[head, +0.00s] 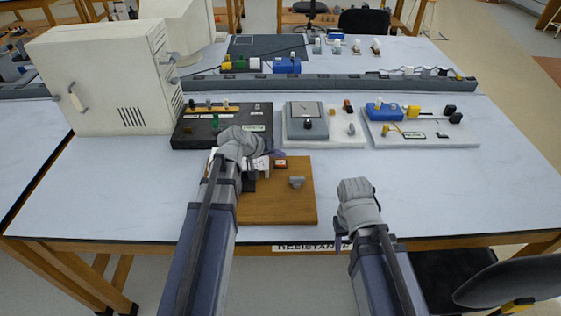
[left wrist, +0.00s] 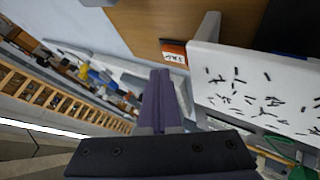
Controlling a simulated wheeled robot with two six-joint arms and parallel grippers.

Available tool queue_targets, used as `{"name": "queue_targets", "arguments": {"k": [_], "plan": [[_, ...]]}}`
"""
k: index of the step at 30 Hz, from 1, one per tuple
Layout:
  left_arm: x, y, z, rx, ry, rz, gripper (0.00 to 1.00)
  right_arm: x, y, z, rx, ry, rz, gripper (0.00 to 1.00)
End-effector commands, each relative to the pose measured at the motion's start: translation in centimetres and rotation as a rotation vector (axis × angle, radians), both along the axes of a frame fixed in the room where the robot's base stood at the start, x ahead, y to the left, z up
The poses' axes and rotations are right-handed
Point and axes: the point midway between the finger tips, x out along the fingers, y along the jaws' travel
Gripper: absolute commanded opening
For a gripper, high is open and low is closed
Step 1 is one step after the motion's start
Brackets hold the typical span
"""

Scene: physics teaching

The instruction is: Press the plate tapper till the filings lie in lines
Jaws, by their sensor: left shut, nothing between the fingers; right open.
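The white plate (left wrist: 250,90) carries dark filings (left wrist: 262,102) that lie scattered at mixed angles in the left wrist view. In the head view the plate (head: 262,166) is partly hidden by my left arm, on a wooden board (head: 270,208). A small orange-red block with a white label (left wrist: 173,53), seemingly the tapper, sits beside the plate; it also shows in the head view (head: 281,164). My left gripper (head: 272,150) is shut and empty, its fingertips (left wrist: 160,76) close to the block; contact cannot be told. My right gripper (head: 352,215) is open, right of the board.
A grey knob (head: 297,182) stands on the board. Behind are a black box (head: 190,138), a white board with a grey meter (head: 307,120) and another white board with blue and yellow parts (head: 435,140). A beige cabinet (head: 103,75) stands left. The tabletop at right is clear.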

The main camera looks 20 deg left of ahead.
Motion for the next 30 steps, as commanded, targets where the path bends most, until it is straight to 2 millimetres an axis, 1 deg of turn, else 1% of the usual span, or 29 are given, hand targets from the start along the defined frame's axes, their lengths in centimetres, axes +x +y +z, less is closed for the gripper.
{"name": "queue_targets", "arguments": {"k": [1,3,13,30], "plan": [[0.0,0.0,0.8,0.0,0.0,0.0,0.0,0.0,0.0,0.8,0.0,0.0,0.0,0.5],[0.0,0.0,1.5,0.0,0.0,0.0,0.0,0.0,0.0,1.5,0.0,0.0,0.0,0.5],[0.0,0.0,4.5,0.0,0.0,0.0,0.0,0.0,0.0,4.5,0.0,0.0,0.0,0.5],[0.0,0.0,4.5,0.0,0.0,0.0,0.0,0.0,0.0,4.5,0.0,0.0,0.0,0.5]]}}
